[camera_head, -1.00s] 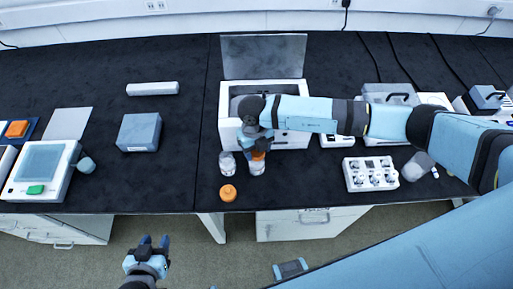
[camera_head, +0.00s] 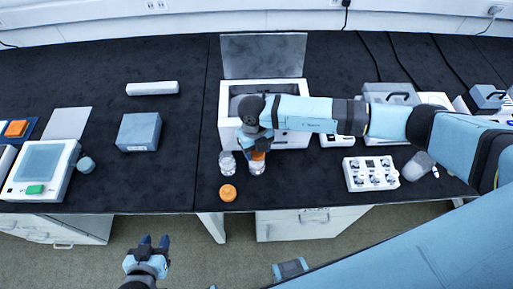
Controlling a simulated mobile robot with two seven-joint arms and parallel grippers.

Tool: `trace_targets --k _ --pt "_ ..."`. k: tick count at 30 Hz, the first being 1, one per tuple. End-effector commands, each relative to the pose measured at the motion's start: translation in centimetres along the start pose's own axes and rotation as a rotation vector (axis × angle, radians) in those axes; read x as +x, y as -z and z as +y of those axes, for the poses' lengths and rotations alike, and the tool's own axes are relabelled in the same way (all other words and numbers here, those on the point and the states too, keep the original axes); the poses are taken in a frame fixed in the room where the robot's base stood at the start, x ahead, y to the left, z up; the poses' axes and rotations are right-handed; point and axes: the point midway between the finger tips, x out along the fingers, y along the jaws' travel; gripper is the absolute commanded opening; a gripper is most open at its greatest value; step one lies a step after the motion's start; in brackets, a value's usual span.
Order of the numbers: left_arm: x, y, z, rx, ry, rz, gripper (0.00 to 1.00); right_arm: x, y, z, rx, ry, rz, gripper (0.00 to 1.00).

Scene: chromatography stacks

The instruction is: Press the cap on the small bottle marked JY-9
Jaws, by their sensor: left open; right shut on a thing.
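Two small clear bottles stand side by side near the front edge of the black bench: a left bottle (camera_head: 228,164) and a right bottle (camera_head: 257,168). Their markings are too small to read, so I cannot tell which is JY-9. My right gripper (camera_head: 258,149) points down over the right bottle, shut on an orange cap (camera_head: 258,155) at the bottle's mouth. I cannot tell whether the cap is seated. Another orange cap (camera_head: 228,193) lies on the bench in front of the left bottle. My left gripper (camera_head: 154,241) is open and empty, in front of the bench over the floor.
A white open-lidded box (camera_head: 229,133) stands just behind the bottles. A white rack with several round wells (camera_head: 371,174) is to the right. A grey-blue block (camera_head: 139,132) and a device with a screen (camera_head: 40,171) are to the left. Bench between them is clear.

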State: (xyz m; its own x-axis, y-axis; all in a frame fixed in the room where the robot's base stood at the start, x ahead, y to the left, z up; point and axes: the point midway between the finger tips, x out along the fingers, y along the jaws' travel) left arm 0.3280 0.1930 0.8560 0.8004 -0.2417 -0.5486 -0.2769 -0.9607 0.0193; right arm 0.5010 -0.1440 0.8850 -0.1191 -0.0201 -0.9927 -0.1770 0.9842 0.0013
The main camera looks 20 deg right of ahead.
Motion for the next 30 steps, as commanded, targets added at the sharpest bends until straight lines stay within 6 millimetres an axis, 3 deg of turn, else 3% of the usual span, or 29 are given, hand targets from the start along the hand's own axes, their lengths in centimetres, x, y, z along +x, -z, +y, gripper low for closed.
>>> trace_targets --k 14,15,19,24,25,27,30 --pt "0.10 -0.27 0.00 0.000 0.000 -0.003 0.43 0.04 -0.01 0.00 0.000 0.000 0.000 0.32" --pt "0.10 -0.27 0.00 0.000 0.000 -0.003 0.43 0.04 -0.01 0.00 0.000 0.000 0.000 0.56" --pt "0.10 -0.27 -0.01 0.000 0.000 -0.003 0.43 0.04 -0.01 0.00 0.000 0.000 0.000 0.84" --pt "0.10 -0.26 -0.01 0.000 0.000 -0.003 0.43 0.04 -0.01 0.00 0.000 0.000 0.000 0.84" --pt "0.10 -0.25 -0.01 0.000 0.000 -0.003 0.43 0.05 -0.01 0.00 0.000 0.000 0.000 0.86" --pt "0.10 -0.25 -0.02 0.000 0.000 -0.003 0.43 0.05 -0.01 0.00 0.000 0.000 0.000 1.00" --pt "0.09 -0.22 -0.02 0.000 0.000 -0.002 0.43 0.05 -0.01 0.00 0.000 0.000 0.000 1.00"
